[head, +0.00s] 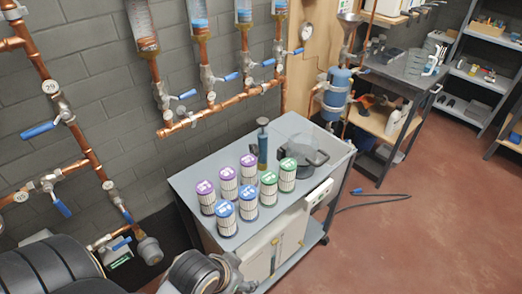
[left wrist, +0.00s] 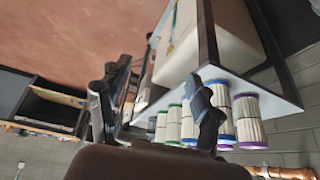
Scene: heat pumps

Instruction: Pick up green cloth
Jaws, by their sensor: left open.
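I cannot make out a green cloth in either view. The only clear greens are the lids of two white filter cartridges (head: 287,175) on the cart, among several with purple and blue lids. My left gripper (head: 238,277) is at the bottom of the head view, in front of the cart's near left corner and partly cut off by the frame. In the left wrist view my left gripper (left wrist: 152,100) has its two dark fingers spread apart with nothing held between them. My right gripper is in neither view.
The grey cart (head: 185,180) also carries a blue pump-like cylinder (head: 263,148) and a dark pot (head: 302,158). Copper pipes (head: 220,106) with blue-handled valves run along the wall. A workbench (head: 405,75) and shelves (head: 480,80) stand behind. The red floor (head: 430,220) at right is mostly clear, with a dark cable.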

